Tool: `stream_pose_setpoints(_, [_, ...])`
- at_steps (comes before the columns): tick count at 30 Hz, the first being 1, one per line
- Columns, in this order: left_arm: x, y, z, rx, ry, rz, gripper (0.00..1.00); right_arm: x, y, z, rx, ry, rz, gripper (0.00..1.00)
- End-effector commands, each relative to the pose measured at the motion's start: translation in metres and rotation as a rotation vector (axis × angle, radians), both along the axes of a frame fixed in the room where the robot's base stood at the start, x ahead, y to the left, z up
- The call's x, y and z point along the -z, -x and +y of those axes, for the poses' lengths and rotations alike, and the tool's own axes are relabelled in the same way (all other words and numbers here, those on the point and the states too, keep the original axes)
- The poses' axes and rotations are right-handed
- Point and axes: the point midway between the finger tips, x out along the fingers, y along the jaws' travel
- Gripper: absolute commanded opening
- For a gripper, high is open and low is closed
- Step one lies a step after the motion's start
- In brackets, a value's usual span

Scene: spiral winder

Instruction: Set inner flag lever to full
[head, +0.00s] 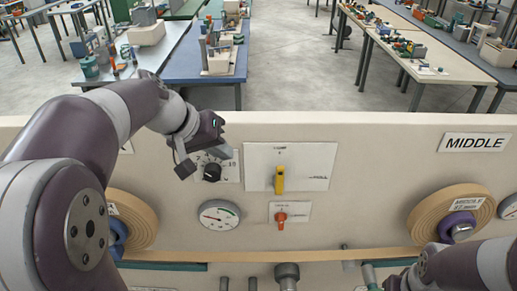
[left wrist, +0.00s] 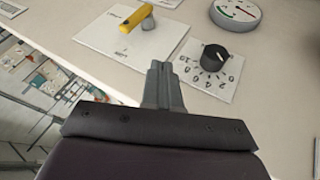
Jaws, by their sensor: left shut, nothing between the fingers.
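A yellow lever (head: 279,180) sits on a white plate (head: 310,165) on the cream panel, its handle pointing down in the head view. The lever also shows in the left wrist view (left wrist: 137,18). My left gripper (head: 225,151) is shut and empty, in front of the panel left of the lever plate and just above the black dial. In the left wrist view its fingertips (left wrist: 159,67) lie between plate and dial, apart from the lever. My right gripper (head: 396,283) is partly cut off at the lower right.
A black numbered dial (head: 212,172), a round gauge (head: 220,215) and a small orange-red switch (head: 281,217) surround the lever plate. Tan rolls (head: 136,216) stand at both sides. A MIDDLE sign (head: 474,143) is at right. The panel between lever plate and right roll is clear.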

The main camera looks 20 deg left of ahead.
Motion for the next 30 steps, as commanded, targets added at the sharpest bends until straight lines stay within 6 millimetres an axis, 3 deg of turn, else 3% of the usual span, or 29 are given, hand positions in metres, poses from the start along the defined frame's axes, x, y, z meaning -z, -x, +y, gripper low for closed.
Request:
stream_pose_setpoints(10, [0.005,0.000,-0.001,0.009,-0.008,0.000,0.00,0.004,0.000,0.000,0.000,0.000,0.000,0.43])
stream_pose_setpoints(16, [0.035,-0.012,-0.009,0.011,-0.009,0.001,0.00,0.041,0.000,0.000,0.000,0.000,0.000,0.43])
stream_pose_setpoints(19, [0.046,-0.022,-0.017,0.012,-0.008,0.004,0.00,0.042,0.000,0.000,0.000,0.000,0.000,0.43])
stream_pose_setpoints(26, [0.078,-0.047,-0.035,0.009,-0.007,0.006,0.00,0.023,0.000,0.000,0.000,0.000,-0.001,0.43])
stream_pose_setpoints(30, [0.077,-0.054,-0.056,0.010,-0.009,0.002,0.00,0.007,0.000,0.000,0.000,0.000,-0.001,0.43])
